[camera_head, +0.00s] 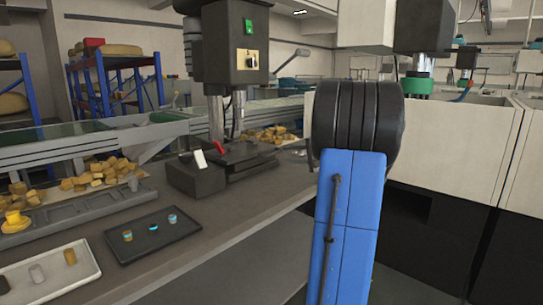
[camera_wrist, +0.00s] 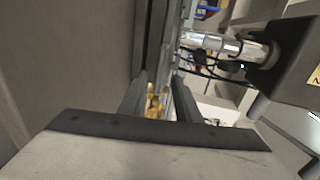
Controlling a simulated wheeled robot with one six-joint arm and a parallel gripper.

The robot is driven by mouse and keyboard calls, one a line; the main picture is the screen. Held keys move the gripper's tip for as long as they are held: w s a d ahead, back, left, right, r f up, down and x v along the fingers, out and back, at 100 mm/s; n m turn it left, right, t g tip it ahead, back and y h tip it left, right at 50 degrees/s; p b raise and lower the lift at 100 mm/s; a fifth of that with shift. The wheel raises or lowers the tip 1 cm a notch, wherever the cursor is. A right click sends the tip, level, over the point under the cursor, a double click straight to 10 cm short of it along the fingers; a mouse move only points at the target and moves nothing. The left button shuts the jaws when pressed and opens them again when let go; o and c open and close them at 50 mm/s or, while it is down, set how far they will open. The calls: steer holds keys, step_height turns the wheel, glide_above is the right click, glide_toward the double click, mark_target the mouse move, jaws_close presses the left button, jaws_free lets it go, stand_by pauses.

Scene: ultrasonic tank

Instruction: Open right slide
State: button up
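I cannot make out with certainty which part is the right slide. White ultrasonic tank cabinets (camera_head: 455,130) stand at the right in the head view, with black lower parts and open tops. A second white cabinet (camera_head: 523,170) is at the far right edge. My blue and black arm covers part of the nearer cabinet. My gripper (camera_wrist: 161,82) shows only in the wrist view. Its two dark fingers stand apart with nothing held between them; yellow pieces show far behind the gap.
A grey bench (camera_head: 255,200) runs along the left, carrying a black tray (camera_head: 150,250) with small parts, a white tray (camera_head: 80,282) and a dark vise (camera_head: 200,180) beneath a drill-like machine (camera_head: 235,45). In the wrist view, a shiny metal cylinder (camera_wrist: 225,45) is at upper right.

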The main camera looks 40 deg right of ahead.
mark_target(273, 154)
steer(key=x, duration=1.1)
steer(key=shift+a, duration=0.1)
steer(key=shift+c, duration=0.2)
steer(key=shift+s, duration=0.1)
jaws_close()
